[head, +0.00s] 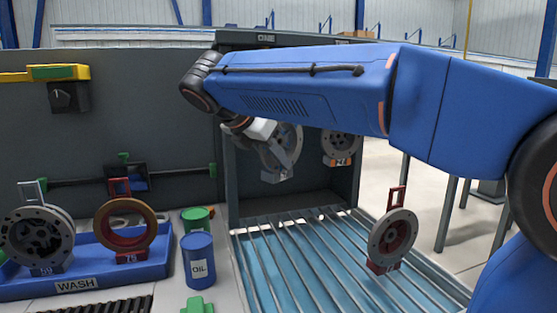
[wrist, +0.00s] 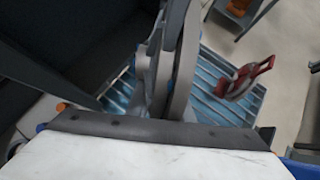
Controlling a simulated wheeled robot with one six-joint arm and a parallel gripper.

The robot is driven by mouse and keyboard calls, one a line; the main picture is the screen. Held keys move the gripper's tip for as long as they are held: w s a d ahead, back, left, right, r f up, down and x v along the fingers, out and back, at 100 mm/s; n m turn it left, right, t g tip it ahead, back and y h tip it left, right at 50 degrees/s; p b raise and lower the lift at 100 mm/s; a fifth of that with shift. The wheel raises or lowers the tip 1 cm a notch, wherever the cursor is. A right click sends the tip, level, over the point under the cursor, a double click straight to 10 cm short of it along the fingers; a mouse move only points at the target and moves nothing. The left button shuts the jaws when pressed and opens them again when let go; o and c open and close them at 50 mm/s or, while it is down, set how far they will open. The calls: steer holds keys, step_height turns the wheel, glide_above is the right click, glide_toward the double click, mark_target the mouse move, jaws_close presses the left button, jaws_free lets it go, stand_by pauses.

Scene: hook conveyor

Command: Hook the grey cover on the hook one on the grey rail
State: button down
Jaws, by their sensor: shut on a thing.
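My gripper (head: 280,152) is shut on a grey cover (head: 290,136), a round flanged disc with a grey block at its bottom. My arm hides part of the cover, which is held up in front of the dark booth opening. In the wrist view the held cover (wrist: 183,70) shows nearly edge-on, in front of my gripper. The grey rail (head: 232,38) runs along the top and bears a sign reading ONE. My arm covers the space under the sign, so hook one is not visible. Whether the cover touches a hook cannot be told.
A cover with an orange block (head: 342,147) hangs behind, right of the held one. A red-framed cover (head: 392,238) is over the blue slatted grate (head: 290,262). The blue WASH tray (head: 120,278) with two round parts and a blue OIL drum (head: 198,260) stand left.

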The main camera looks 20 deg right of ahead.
steer(key=w+f, duration=0.1)
steer(key=w, duration=0.9)
steer(key=shift+f, duration=0.4)
stand_by(1.0)
steer(key=shift+w, duration=0.15)
stand_by(0.5)
steer(key=c, duration=1.5)
jaws_free()
